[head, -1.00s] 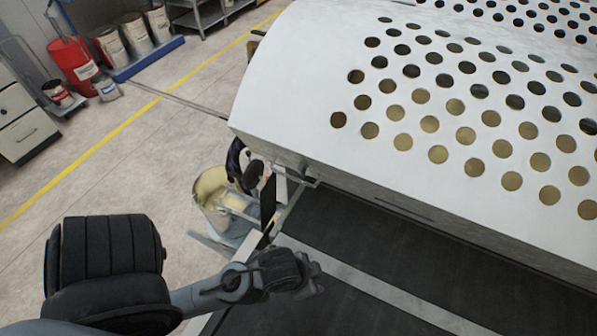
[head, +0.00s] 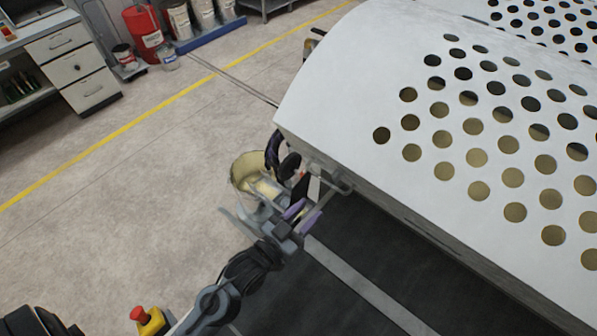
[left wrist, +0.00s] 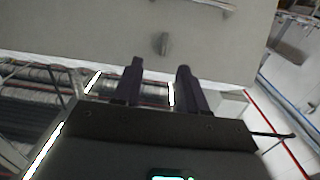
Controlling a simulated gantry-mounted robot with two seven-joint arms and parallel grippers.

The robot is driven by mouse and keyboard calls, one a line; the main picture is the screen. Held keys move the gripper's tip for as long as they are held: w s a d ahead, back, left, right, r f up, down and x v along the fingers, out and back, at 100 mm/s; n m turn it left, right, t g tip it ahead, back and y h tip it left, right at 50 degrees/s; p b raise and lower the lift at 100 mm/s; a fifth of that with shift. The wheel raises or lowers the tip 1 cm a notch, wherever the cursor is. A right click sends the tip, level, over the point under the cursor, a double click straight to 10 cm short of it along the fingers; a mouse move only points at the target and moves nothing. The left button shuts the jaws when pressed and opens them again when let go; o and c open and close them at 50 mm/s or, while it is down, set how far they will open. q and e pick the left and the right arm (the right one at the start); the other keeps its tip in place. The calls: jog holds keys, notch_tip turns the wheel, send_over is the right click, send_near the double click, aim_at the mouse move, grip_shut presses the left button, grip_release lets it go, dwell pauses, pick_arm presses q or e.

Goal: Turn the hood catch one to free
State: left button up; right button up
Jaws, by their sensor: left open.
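The white perforated hood (head: 335,85) fills the right of the head view. In the left wrist view, a small grey catch (left wrist: 163,43) sticks out of the hood's plain panel (left wrist: 100,35). I cannot tell whether it is turned to free. My left gripper (head: 305,215) is at the hood's near left corner, below its edge. In the left wrist view, the left gripper's two dark fingers (left wrist: 160,70) are apart with nothing between them. The catch lies just beyond the fingertips, roughly in line with the gap, and looks clear of them. My right gripper is not in view.
A metal bar handle (head: 330,178) juts from the hood's corner, close to the left gripper. A bucket with pale yellow contents (head: 248,175) stands beside it. A dark belt-like surface (head: 360,260) runs below the hood. The floor to the left is open.

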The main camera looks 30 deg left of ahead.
aim_at(333, 178)
pick_arm(q)
jog(key=w, duration=0.3)
jog(key=w+r+p, duration=0.1)
jog(key=w, duration=0.2)
jog(key=w+r+p, duration=0.1)
jog(key=w, duration=0.2)
jog(key=shift+w+d, duration=0.3)
jog(key=shift+w+d+f+p, duration=0.1)
jog(key=shift+w+p, duration=0.2)
jog(key=shift+w, duration=0.6)
grip_shut()
